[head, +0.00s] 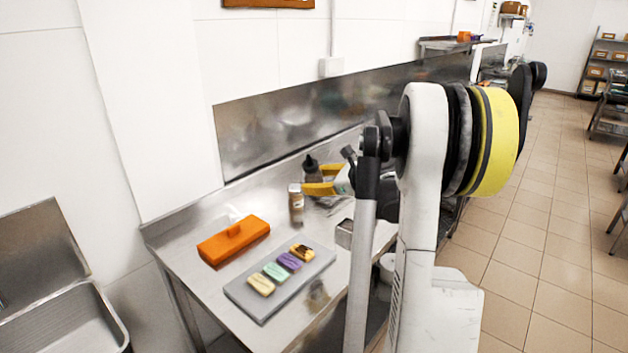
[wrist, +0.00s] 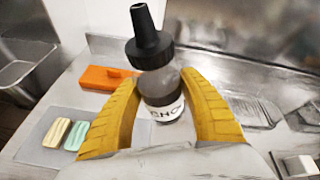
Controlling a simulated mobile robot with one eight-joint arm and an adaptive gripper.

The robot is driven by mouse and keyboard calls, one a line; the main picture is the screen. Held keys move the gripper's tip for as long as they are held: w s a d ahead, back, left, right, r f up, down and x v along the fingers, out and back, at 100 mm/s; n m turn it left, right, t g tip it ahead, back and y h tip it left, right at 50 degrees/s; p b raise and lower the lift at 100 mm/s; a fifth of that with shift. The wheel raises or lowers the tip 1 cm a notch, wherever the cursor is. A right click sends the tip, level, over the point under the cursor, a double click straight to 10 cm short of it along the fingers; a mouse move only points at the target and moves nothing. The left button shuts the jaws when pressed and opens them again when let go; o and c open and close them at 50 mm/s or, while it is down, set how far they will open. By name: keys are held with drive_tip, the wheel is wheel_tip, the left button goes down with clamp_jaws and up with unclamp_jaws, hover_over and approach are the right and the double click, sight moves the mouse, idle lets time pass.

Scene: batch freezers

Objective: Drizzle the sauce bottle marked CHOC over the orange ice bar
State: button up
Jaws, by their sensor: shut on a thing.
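My gripper (head: 317,180) has yellow fingers shut on the dark sauce bottle (head: 311,168) with a black nozzle, over the back of the steel table. In the wrist view the bottle (wrist: 162,92) stands between the fingers (wrist: 160,84), nozzle up, its white label reading "CHO" with the rest cut off. I cannot tell whether its base touches the table. The orange ice bar (head: 303,252) lies at the far end of the grey tray (head: 262,308), with dark marks on top. The gripper is behind the tray, apart from the bar. The wrist view does not show this bar.
Purple (head: 289,261), mint (head: 276,271) and cream (head: 261,284) bars share the tray. An orange box (head: 234,241) lies left of it. A brown bottle with a pale cap (head: 296,203) stands near the gripper. A steel backsplash (head: 290,125) closes the back.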

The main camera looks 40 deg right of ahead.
drive_tip(key=m+y, duration=0.1)
drive_tip(key=r+m, duration=0.1)
drive_tip(key=shift+m+g+y, duration=0.3)
drive_tip(key=shift+y, duration=0.1)
drive_tip(key=s+a, duration=0.8)
drive_tip(key=s, duration=0.4)
drive_tip(key=shift+a, duration=0.35)
